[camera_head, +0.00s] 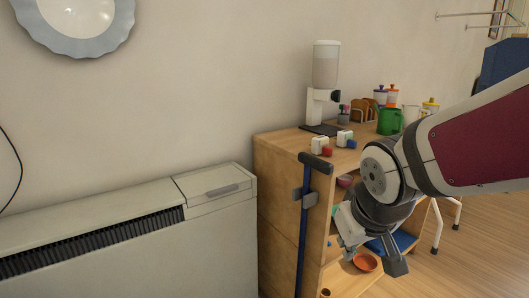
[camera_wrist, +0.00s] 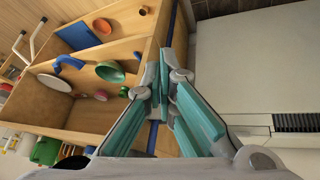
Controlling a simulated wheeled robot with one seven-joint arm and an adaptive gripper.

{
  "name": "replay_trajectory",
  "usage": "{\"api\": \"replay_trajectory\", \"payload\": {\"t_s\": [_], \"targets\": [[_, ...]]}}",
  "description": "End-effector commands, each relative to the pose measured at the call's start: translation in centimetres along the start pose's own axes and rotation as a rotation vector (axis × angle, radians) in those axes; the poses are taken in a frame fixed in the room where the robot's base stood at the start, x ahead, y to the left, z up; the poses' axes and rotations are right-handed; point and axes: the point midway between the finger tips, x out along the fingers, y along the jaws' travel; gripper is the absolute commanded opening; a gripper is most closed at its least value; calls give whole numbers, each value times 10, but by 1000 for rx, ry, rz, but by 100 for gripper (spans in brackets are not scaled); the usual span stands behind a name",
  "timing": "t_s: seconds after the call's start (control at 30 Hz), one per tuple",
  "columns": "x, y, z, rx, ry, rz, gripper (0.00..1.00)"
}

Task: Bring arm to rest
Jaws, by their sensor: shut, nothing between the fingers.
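My arm (camera_head: 465,140) reaches in from the right in the head view, with its wrist bent down in front of the wooden shelf unit (camera_head: 278,195). My gripper (camera_wrist: 161,92) is shut and empty in the wrist view, its teal-padded fingers meeting at the tips. In the head view the gripper is only partly visible, below the wrist and in front of the open shelves. The wrist view shows the shelf compartments (camera_wrist: 100,115) to the left of the fingers. I cannot tell the exact gap between the gripper and the unit.
A blue pole (camera_head: 302,235) stands at the unit's front corner, close behind the fingers in the wrist view. A white heater (camera_head: 130,240) stands left. On top are a dispenser (camera_head: 325,75) and a green jug (camera_head: 390,121). An orange bowl (camera_head: 365,261) sits low inside. Wooden floor is open at right.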

Motion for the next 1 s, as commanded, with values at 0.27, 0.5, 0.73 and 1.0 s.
{"api": "replay_trajectory", "payload": {"t_s": [0.27, 0.5, 0.73, 1.0], "targets": [[-80, 10, 122, 161, -263, 2, 0], [-121, -4, 194, 237, -417, -49, 0], [-152, -12, 218, 265, -483, -85, 0], [-184, -3, 189, 262, -443, -81, 0]]}}
